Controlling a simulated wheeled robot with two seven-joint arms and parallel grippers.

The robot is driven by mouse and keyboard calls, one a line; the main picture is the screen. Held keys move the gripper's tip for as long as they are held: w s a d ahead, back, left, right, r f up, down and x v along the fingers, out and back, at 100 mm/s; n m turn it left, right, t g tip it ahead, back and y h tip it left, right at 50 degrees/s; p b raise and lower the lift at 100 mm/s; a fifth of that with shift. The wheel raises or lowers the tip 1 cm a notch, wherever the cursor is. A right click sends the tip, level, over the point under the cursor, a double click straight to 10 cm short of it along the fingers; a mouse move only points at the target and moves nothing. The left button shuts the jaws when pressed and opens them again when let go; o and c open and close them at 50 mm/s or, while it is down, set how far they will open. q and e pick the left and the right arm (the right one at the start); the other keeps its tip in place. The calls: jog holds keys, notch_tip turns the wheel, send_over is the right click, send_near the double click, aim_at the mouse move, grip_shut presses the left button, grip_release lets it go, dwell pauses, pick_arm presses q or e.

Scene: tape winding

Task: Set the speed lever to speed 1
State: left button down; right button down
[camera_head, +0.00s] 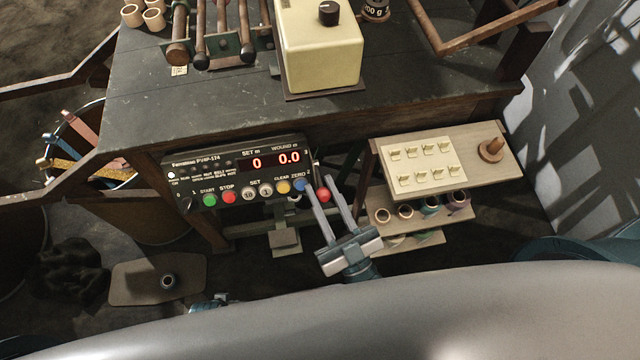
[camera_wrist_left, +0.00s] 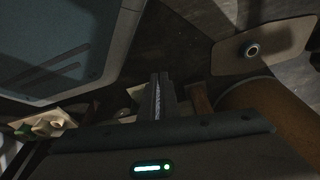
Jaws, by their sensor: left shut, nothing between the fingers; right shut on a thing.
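The control box (camera_head: 235,172) hangs at the front of the dark bench, with red digits reading 0 and 0.0. A red ball knob (camera_head: 323,195), which looks like the speed lever's, shows at the box's right end. My right gripper (camera_head: 319,186) reaches up to it, its two fingers around the red knob and shut on it. The lever's stem and its speed marks are mostly hidden or too small to read. My left gripper (camera_wrist_left: 157,96) is shut and empty in the left wrist view, low and away from the box.
The box has a row of coloured buttons (camera_head: 228,198). To the right stands a shelf (camera_head: 480,178) with a cream panel of small hooks (camera_head: 420,165). The bench (camera_head: 180,100) carries a cream machine (camera_head: 320,50). A basket of ribbons (camera_head: 95,150) and a pedal board (camera_head: 140,283) are at left.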

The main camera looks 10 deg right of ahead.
jog(key=shift+f, duration=0.25)
pick_arm(q)
jog(key=w+d+r+m+g+h, duration=0.1)
jog(key=w+d+r+h, duration=0.25)
jog(key=d, duration=0.55)
jog(key=w+d+r+m+g+h, duration=0.1)
jog(key=w+d+r+g+h, duration=0.1)
jog(key=d+r, duration=0.5)
jog(key=s+d+r+m+g+h, duration=0.1)
jog(key=s+d+r+m+g, duration=0.5)
jog(key=d+r, duration=0.45)
jog(key=w+a+r+m+y, duration=0.2)
jog(key=w+a+r, duration=0.1)
jog(key=r, duration=0.4)
jog(key=w+a+r+m+y, duration=0.1)
jog(key=w+a+r+m, duration=0.15)
jog(key=r, duration=0.45)
jog(key=w+a+r+m+y, duration=0.15)
jog(key=a+r, duration=0.25)
jog(key=r, duration=0.4)
pick_arm(e)
jog(key=shift+r, duration=0.1)
pick_arm(q)
jog(key=t+h, duration=0.3)
jog(key=t, duration=0.1)
send_near(323, 187)
jog(key=v, duration=0.2)
jog(key=w+v, duration=0.1)
jog(key=v, duration=0.1)
jog(key=shift+a+r, duration=0.15)
